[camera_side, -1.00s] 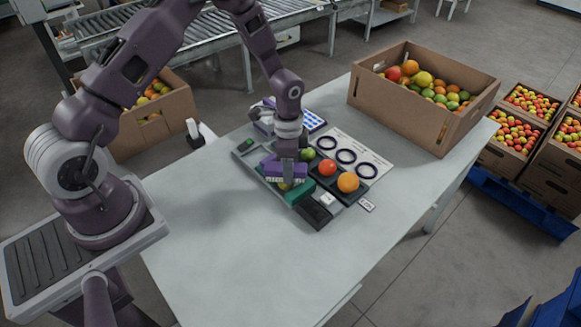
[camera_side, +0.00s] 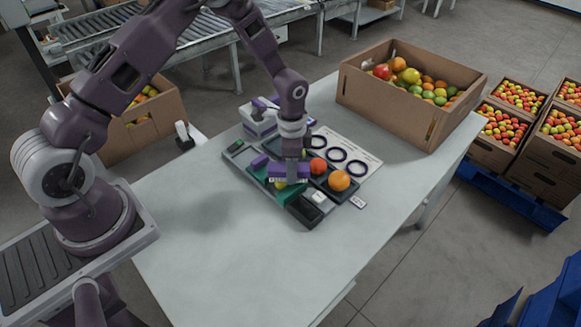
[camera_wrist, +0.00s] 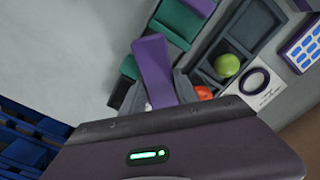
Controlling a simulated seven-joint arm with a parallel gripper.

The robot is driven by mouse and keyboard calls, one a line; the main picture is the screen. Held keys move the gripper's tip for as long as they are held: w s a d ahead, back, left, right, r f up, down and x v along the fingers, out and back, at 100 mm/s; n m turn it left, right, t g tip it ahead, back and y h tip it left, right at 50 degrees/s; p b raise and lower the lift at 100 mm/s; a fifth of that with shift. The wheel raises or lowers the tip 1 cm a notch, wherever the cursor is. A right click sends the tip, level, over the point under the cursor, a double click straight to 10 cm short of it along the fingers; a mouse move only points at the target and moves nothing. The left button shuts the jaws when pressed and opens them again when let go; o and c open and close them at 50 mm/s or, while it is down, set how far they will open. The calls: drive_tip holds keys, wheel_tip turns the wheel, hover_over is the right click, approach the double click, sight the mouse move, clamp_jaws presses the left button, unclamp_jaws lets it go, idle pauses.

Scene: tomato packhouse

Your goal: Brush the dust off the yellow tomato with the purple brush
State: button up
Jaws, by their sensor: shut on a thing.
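My gripper (camera_side: 291,159) is shut on the purple brush (camera_side: 288,171), low over the tray in the side view. The brush also shows in the wrist view (camera_wrist: 152,62), extending from the jaws. A pale strip shows along its lower edge. The yellow tomato (camera_side: 279,183) shows only as a small patch just under the brush, beside green padding (camera_side: 262,176). I cannot tell whether the bristles touch it, nor see any dust. The yellow tomato is hidden in the wrist view.
A red tomato (camera_side: 318,166) and an orange one (camera_side: 339,182) sit in dark compartments to the right. A green tomato (camera_wrist: 227,65) shows in the wrist view. A card with dark rings (camera_side: 350,158) lies behind them. A large cardboard box (camera_side: 395,108) stands farther back. The table's front is clear.

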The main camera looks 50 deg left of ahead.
drive_tip(key=shift+r, duration=3)
